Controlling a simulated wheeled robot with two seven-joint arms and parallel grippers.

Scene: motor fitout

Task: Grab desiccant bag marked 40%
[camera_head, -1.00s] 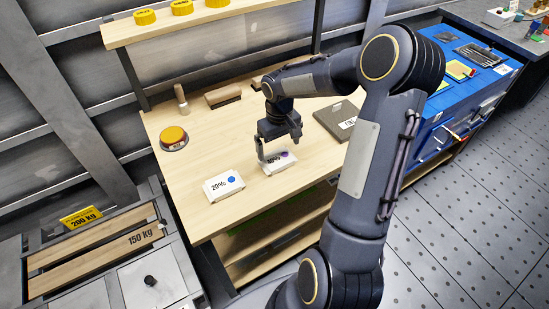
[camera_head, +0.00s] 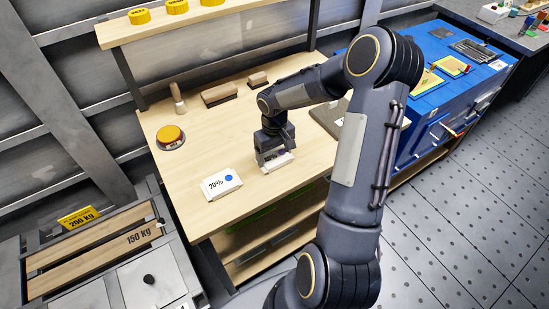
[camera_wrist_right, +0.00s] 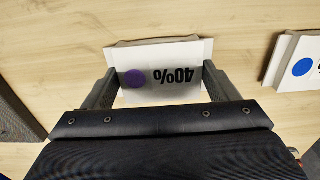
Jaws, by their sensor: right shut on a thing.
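The desiccant bag marked 40% (camera_wrist_right: 160,56) is white with a purple dot and lies on the wooden table. In the right wrist view it sits between the two fingers of my right gripper (camera_wrist_right: 157,88), which is shut on it. In the head view the bag (camera_head: 279,163) is mostly hidden under my right gripper (camera_head: 275,158). The bag marked 20% (camera_head: 222,184), white with a blue dot, lies to its left on the table; it also shows at the right edge of the right wrist view (camera_wrist_right: 292,60). My left gripper is not in view.
A yellow button (camera_head: 170,135), a wooden-handled tool (camera_head: 178,98) and wooden brushes (camera_head: 220,94) stand towards the back of the table. A grey flat box (camera_head: 326,117) is partly behind my arm. A blue tool cabinet (camera_head: 428,110) stands to the right.

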